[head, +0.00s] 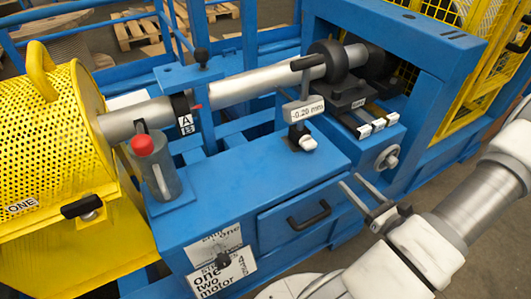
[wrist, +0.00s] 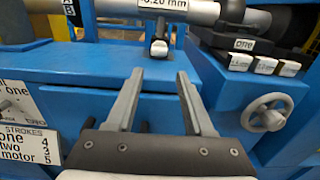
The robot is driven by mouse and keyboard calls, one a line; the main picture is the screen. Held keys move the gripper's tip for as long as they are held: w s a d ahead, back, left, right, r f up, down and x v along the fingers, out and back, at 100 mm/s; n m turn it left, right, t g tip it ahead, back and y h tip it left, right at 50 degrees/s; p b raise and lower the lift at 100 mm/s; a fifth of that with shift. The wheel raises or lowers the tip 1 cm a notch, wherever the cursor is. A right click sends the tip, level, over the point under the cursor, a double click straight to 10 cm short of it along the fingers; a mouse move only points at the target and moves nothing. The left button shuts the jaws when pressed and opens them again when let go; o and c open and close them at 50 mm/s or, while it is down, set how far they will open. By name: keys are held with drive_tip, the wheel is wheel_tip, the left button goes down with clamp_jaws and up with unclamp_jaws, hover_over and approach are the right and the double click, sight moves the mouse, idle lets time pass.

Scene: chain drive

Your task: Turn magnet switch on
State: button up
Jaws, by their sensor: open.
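A small black block with a white knob (head: 308,142) stands on the blue bench top, below a grey display reading -0.20 mm (head: 304,108). It looks like the magnet base and its switch, but I see no on/off marking. In the wrist view the white knob (wrist: 159,48) is ahead, just above the space between my fingertips. My gripper (head: 350,180) is open and empty, in front of the bench and to the right of the knob in the head view. Its two grey fingers (wrist: 160,72) point toward the bench and touch nothing that I can see.
A drawer with a black handle (head: 309,215) is in the bench front. A grey handwheel (head: 387,158) and white-labelled blocks (head: 371,127) are at the right. A grey shaft (head: 240,86) runs behind the display. A red-topped grey cylinder (head: 155,170) stands at the left.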

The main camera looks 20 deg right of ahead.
drive_tip(key=w+a+r+n+g+y+p, duration=0.1)
drive_tip(key=a+r+n+g+y+p, duration=0.3)
drive_tip(key=a+r+n+g, duration=0.3)
drive_tip(key=w+a+r+n+g+y+p, duration=0.1)
drive_tip(key=a+r+n+g+y+p, duration=0.3)
drive_tip(key=a+r+n+g, duration=0.3)
drive_tip(key=shift+a+r+n+g, duration=0.4)
drive_tip(key=shift+a+r+n, duration=1.25)
drive_tip(key=shift+a+n, duration=2.4)
drive_tip(key=shift+w+a+m, duration=0.1)
drive_tip(key=shift+a+m, duration=0.65)
